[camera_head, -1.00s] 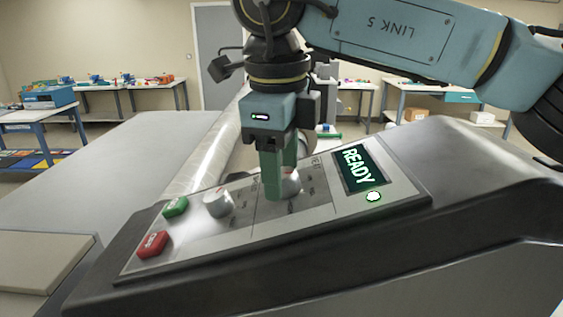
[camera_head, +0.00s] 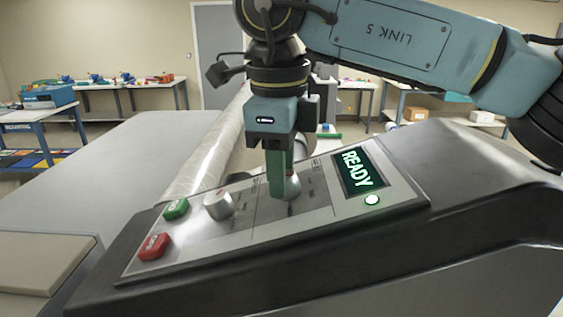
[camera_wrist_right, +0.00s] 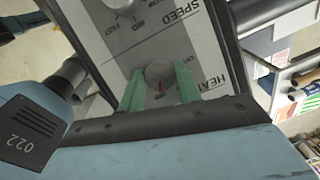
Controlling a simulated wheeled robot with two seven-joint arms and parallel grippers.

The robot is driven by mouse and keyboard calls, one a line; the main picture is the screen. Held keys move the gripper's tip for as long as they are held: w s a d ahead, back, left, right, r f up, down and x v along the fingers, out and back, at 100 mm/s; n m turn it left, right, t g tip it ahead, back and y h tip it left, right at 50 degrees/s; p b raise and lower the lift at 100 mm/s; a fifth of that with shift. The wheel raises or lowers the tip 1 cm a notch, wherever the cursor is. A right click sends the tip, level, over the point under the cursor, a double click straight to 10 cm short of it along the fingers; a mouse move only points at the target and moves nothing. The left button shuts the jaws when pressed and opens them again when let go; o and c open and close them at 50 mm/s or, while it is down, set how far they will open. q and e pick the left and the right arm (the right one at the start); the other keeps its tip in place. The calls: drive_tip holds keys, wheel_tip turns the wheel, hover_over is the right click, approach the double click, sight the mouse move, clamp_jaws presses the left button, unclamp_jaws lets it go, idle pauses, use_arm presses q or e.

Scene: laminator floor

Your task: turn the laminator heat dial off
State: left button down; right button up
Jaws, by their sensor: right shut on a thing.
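The heat dial (camera_head: 293,187) is a round silver knob on the laminator's sloped grey panel. In the right wrist view the heat dial (camera_wrist_right: 159,72) sits beside the printed word HEAT, with a small red mark on its near side. My right gripper (camera_head: 280,190) points down at it; its green fingers hide part of the dial in the head view. In the right wrist view the gripper (camera_wrist_right: 160,88) has one finger on each side of the dial, shut on it. The display (camera_head: 358,170) reads READY, with a lit green lamp (camera_head: 372,199) below. My left gripper is not in view.
The silver speed dial (camera_head: 219,205) stands left of the heat dial. A green button (camera_head: 176,209) and a red button (camera_head: 155,246) lie farther left on the panel. A clear film roll (camera_head: 208,150) lies behind the panel. Tables stand in the background.

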drive_tip(key=n+g+p, duration=0.1)
drive_tip(key=n+p, duration=0.1)
drive_tip(key=shift+r+n, duration=0.15)
drive_tip(key=shift+n, duration=0.25)
drive_tip(key=n+g+p, duration=0.1)
drive_tip(key=n+p, duration=0.1)
drive_tip(key=n, duration=0.1)
drive_tip(key=shift+w+p, duration=0.1)
drive_tip(key=shift+p, duration=0.3)
drive_tip(key=n+g+p, duration=0.1)
drive_tip(key=n+p, duration=0.1)
drive_tip(key=n, duration=0.2)
drive_tip(key=shift+a+h, duration=0.1)
drive_tip(key=shift+h, duration=0.2)
drive_tip(key=n+g+p, duration=0.1)
drive_tip(key=n+p, duration=0.1)
drive_tip(key=n, duration=0.1)
drive_tip(key=shift+w+h, duration=0.1)
drive_tip(key=shift+h, duration=0.3)
drive_tip(key=n+h, duration=0.1)
drive_tip(key=n, duration=0.3)
drive_tip(key=shift+a+g+p, duration=0.1)
drive_tip(key=shift+g+p, duration=0.2)
drive_tip(key=shift+p, duration=0.05)
drive_tip(key=n+h, duration=0.1)
drive_tip(key=n, duration=0.4)
drive_tip(key=shift+f+h, duration=0.2)
drive_tip(key=shift+h, duration=0.2)
drive_tip(key=shift+n, duration=0.3)
drive_tip(key=o, duration=1)
